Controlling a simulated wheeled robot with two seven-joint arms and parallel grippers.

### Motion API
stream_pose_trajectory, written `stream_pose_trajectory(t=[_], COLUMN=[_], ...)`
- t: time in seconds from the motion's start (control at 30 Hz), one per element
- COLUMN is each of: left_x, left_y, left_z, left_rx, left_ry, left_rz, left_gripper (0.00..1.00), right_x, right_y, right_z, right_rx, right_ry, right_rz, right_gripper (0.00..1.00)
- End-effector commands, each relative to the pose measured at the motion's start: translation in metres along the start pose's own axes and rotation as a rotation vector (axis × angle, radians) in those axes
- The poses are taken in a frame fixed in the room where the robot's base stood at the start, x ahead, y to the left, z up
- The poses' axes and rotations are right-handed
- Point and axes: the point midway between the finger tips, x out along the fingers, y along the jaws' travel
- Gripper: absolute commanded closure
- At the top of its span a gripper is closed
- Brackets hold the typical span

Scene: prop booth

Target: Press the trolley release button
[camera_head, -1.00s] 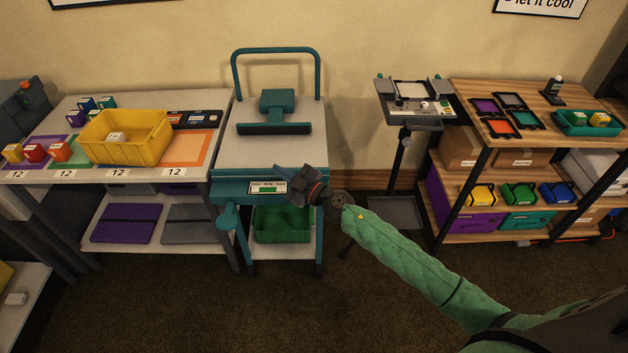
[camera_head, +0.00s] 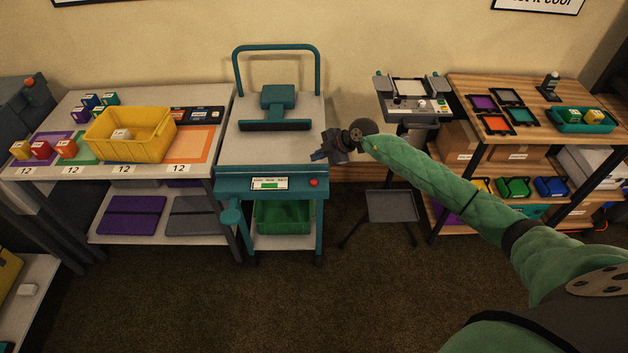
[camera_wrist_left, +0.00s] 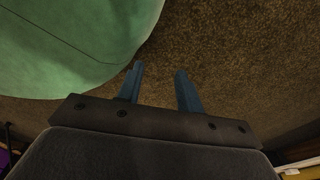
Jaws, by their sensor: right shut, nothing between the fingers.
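The teal trolley (camera_head: 225,184) stands in the middle of the head view. A small round red button (camera_head: 314,182) shows on the right of its front panel, beside a label with a green strip (camera_head: 269,183). My right gripper (camera_head: 318,157) is shut and empty. It appears just above the button in the picture, near the trolley's right edge, apart from the button. My left gripper is out of the head view. In the left wrist view its two blue fingers (camera_wrist_left: 160,88) are apart with nothing between them, over dark carpet.
A table with a yellow bin (camera_head: 163,148) stands left of the trolley. A stand with a small tray (camera_head: 410,118) and a wooden shelf (camera_head: 463,92) are on the right. A teal press-like block (camera_head: 276,125) sits on the trolley top. Carpet in front is clear.

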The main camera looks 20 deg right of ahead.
Motion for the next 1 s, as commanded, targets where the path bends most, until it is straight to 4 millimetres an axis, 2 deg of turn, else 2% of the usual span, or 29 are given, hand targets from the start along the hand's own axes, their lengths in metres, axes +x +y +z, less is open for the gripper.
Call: stream_pose_trajectory(t=[0.37,0.73,0.8,1.0], left_x=[0.002,0.006,0.003,0.0], left_y=[0.0,0.0,-0.002,-0.002], left_z=[-0.006,-0.045,-0.059,-0.082], left_rx=[0.0,-0.002,0.0,-0.001], left_ry=[0.005,0.028,0.04,0.056], left_rz=[0.0,-0.001,-0.003,-0.004], left_gripper=[0.64,0.64,0.64,0.64], right_x=[0.004,0.017,0.02,0.027], right_y=[-0.002,-0.012,-0.014,-0.019], right_z=[0.002,0.011,0.013,0.019], right_rx=[0.0,-0.001,-0.001,-0.001], right_ry=[0.002,0.003,0.003,0.003], right_rz=[0.002,0.002,0.002,0.002], right_gripper=[1.0,1.0,1.0,1.0])
